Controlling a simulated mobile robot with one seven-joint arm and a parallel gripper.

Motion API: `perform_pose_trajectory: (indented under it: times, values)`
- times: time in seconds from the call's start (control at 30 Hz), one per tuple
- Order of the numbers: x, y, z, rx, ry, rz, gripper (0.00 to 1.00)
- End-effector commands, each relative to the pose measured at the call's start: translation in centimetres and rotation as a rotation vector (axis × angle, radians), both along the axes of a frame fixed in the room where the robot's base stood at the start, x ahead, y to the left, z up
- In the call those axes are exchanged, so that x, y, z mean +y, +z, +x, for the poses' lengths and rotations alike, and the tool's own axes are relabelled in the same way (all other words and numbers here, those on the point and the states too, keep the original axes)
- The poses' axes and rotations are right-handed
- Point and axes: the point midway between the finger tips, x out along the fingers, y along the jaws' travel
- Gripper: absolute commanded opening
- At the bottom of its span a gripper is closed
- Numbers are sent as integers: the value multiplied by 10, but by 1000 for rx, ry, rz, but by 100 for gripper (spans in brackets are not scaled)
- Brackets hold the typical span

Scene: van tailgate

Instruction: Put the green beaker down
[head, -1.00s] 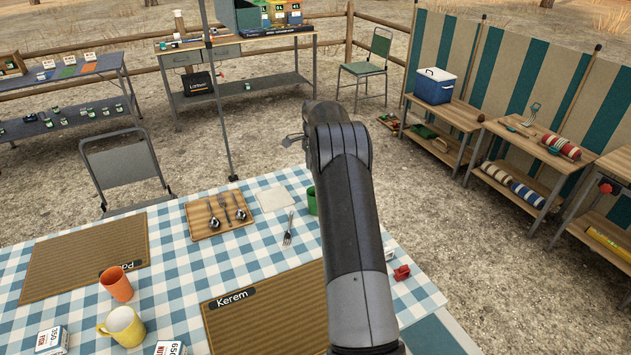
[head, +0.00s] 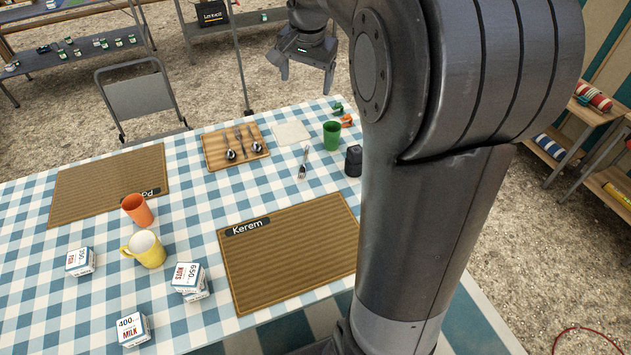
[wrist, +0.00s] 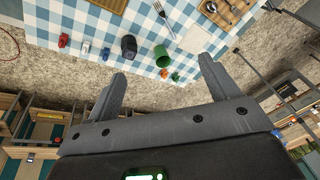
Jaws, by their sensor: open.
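The green beaker (head: 331,135) stands upright on the blue-and-white checked tablecloth (head: 185,222), near the table's far right corner. It also shows in the wrist view (wrist: 163,56), just beyond the space between my fingertips and apart from them. My gripper (head: 308,68) is open and empty. In the head view it is raised above and beyond the table's far edge, up and to the left of the beaker. In the wrist view its two fingers (wrist: 163,78) are spread wide.
A dark canister (head: 353,160) stands close to the beaker's right. A fork (head: 303,163), a white napkin (head: 291,133) and a wooden cutlery board (head: 215,156) lie to its left. Small green and orange items (head: 347,121) lie behind it. Kerem's placemat (head: 290,245) is nearer me.

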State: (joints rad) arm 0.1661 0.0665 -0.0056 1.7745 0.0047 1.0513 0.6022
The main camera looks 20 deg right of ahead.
Motion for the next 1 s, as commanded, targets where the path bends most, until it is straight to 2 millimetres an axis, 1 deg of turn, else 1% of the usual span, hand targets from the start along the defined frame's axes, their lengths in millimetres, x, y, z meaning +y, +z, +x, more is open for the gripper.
perform_pose_trajectory:
  times: [0.03,0.1,0.27,0.3,0.47,0.5,0.6,0.7,0.8,0.9,1.0]
  values:
    - [9,8,-19,-17,44,-12,80]
    - [20,14,-43,-37,111,-29,80]
    - [42,21,-99,-80,260,-73,80]
    - [47,22,-113,-91,297,-84,80]
    - [64,15,-168,-134,445,-133,80]
    - [68,11,-182,-144,481,-145,80]
    - [76,1,-213,-171,568,-178,80]
    - [81,-10,-237,-192,640,-206,80]
    - [85,-20,-254,-208,692,-227,80]
    - [86,-25,-263,-216,722,-241,80]
    - [87,-28,-267,-218,735,-244,80]
